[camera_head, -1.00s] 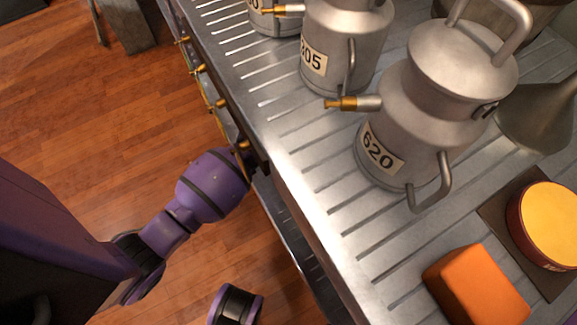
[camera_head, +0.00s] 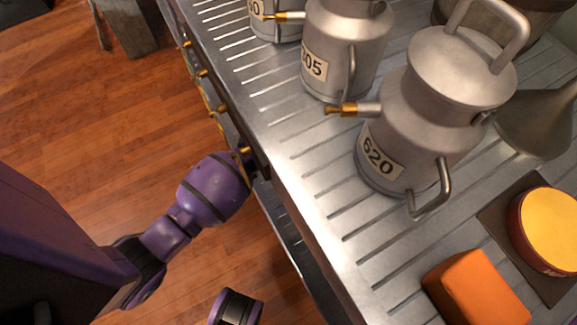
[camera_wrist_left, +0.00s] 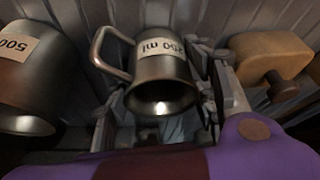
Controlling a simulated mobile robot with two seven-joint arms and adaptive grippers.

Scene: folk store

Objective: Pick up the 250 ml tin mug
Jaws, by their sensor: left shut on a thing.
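The 250 ml tin mug (camera_wrist_left: 162,72) is a dull metal mug with a paper label that reads upside down in the left wrist view. Its loop handle is on the left and its open mouth faces the camera. My left gripper (camera_wrist_left: 160,108) has its fingers on both sides of the mug and is shut on it. In the head view my left arm reaches to the counter's front edge; its gripper and the mug are hidden below that edge. My right gripper is not in view.
In the wrist view, a larger mug labelled 500 (camera_wrist_left: 28,75) is on the left and a tan wooden block-like thing (camera_wrist_left: 270,56) on the right. In the head view, can 620 (camera_head: 425,125), can 305 (camera_head: 345,45), an orange block (camera_head: 475,288) and a yellow-topped round thing (camera_head: 550,228) stand on the counter (camera_head: 305,170).

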